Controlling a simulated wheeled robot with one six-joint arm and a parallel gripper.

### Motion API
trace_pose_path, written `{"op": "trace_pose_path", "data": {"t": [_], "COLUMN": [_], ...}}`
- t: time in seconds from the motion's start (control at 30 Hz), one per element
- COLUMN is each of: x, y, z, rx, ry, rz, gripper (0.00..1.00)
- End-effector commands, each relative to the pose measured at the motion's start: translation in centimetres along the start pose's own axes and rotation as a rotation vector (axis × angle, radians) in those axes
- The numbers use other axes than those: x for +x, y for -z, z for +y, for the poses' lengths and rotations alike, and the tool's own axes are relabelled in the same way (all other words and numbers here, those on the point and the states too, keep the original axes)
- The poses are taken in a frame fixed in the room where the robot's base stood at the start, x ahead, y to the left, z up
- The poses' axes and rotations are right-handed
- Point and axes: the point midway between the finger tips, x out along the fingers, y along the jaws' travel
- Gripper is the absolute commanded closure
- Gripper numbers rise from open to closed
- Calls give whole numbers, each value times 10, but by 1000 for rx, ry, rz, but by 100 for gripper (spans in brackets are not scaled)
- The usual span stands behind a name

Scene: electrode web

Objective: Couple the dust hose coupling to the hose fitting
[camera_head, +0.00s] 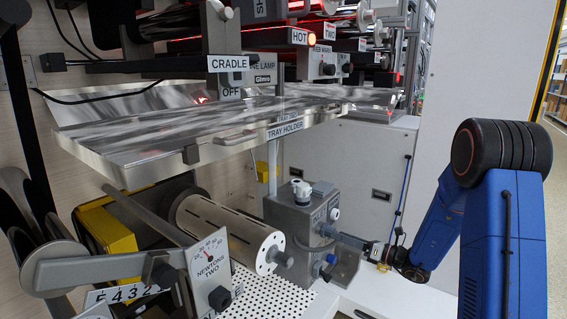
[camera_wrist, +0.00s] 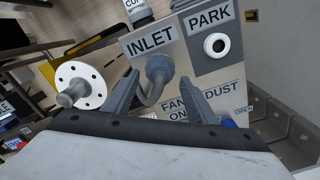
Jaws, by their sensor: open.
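In the wrist view, a dark grey round collar (camera_wrist: 158,67) sits on the box face just below the INLET label. A grey curved hose or pipe (camera_wrist: 155,93) bends down from it. I cannot tell whether the collar is the coupling, the fitting, or both joined. My gripper (camera_wrist: 160,80) is open, with one finger on each side of the collar and hose. I cannot tell whether the fingers touch them. A white ring port (camera_wrist: 215,45) is under the PARK label and looks empty. In the head view, my gripper (camera_head: 338,236) reaches the grey box (camera_head: 298,222) from the right.
A perforated cylinder (camera_head: 228,228) with a white end disc lies left of the box; the disc (camera_wrist: 80,86) shows in the wrist view. A metal tray (camera_head: 200,120) hangs above. A dial arm (camera_head: 208,268) stands front left. White floor lies right of the box.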

Motion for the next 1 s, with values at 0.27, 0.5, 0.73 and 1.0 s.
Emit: {"op": "trace_pose_path", "data": {"t": [0.27,0.5,0.73,1.0], "x": [-18,-34,-49,-57], "y": [0,-1,0,0], "z": [-1,0,0,0], "rx": [-1,-1,-1,-1], "ry": [2,1,1,1], "rz": [0,-1,0,0], "gripper": [48,48,48,48]}}
